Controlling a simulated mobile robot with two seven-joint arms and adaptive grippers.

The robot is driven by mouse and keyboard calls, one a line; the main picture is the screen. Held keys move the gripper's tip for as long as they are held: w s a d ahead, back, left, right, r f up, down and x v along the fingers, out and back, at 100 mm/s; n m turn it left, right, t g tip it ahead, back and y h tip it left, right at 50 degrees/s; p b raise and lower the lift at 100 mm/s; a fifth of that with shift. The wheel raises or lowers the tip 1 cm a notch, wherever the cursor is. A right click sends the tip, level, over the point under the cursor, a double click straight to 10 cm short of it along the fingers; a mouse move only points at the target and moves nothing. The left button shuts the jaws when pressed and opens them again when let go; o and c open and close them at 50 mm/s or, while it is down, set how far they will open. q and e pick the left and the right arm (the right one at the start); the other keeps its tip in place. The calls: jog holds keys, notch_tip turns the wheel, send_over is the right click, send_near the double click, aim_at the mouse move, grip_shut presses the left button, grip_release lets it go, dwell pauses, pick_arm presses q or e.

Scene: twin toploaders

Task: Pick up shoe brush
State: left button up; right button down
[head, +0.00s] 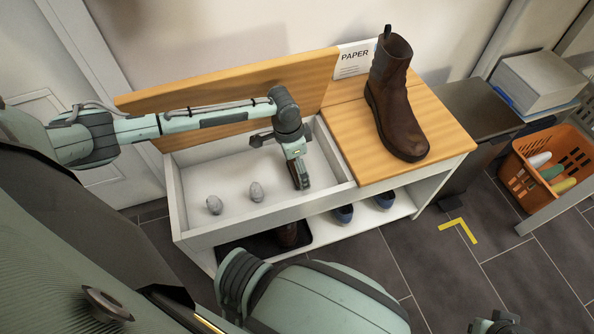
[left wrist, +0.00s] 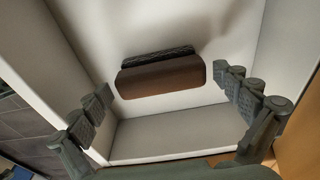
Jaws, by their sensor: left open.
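The shoe brush (left wrist: 160,80), a brown block with a dark bristle side, lies in the white compartment of the bench. In the left wrist view it sits between and beyond the spread fingers of my left gripper (left wrist: 163,86), with gaps on both sides. In the head view my left gripper (head: 299,165) reaches down into the right part of the compartment and partly hides the brush. The left gripper is open and not holding it. A small part of my right gripper (head: 495,324) shows at the bottom edge; its fingers cannot be made out.
The bench's wooden lid (head: 240,92) stands raised behind the compartment (head: 205,235). Two grey lumps (head: 256,192) lie in its left part. A brown boot (head: 398,105) stands on the closed lid at right. Blue shoes (head: 384,199) sit on the lower shelf. An orange basket (head: 525,180) is far right.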

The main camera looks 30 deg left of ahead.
aim_at(293, 169)
pick_arm(q)
jog(key=c, duration=1)
jog(key=shift+c, duration=0.2)
jog(key=shift+r, duration=0.5)
notch_tip(293, 169, up, 3)
jog(key=shift+f+p, duration=0.2)
jog(key=shift+p, duration=0.1)
jog(key=shift+s+a+r, duration=0.3)
jog(key=shift+s+r, duration=0.3)
jog(key=shift+s+a+r+p, duration=0.25)
jog(key=shift+s+a+r, duration=0.35)
jog(key=shift+s+r, duration=0.75)
jog(key=shift+s+a+r+p, duration=0.25)
jog(key=shift+s+a+r, duration=0.45)
jog(key=shift+s, duration=1.15)
jog(key=shift+s+a+r+p, duration=0.25)
jog(key=shift+s+a+r, duration=0.3)
jog(key=shift+s+r, duration=0.8)
pick_arm(e)
jog(key=shift+a+f, duration=0.1)
jog(key=shift+f, duration=2.3)
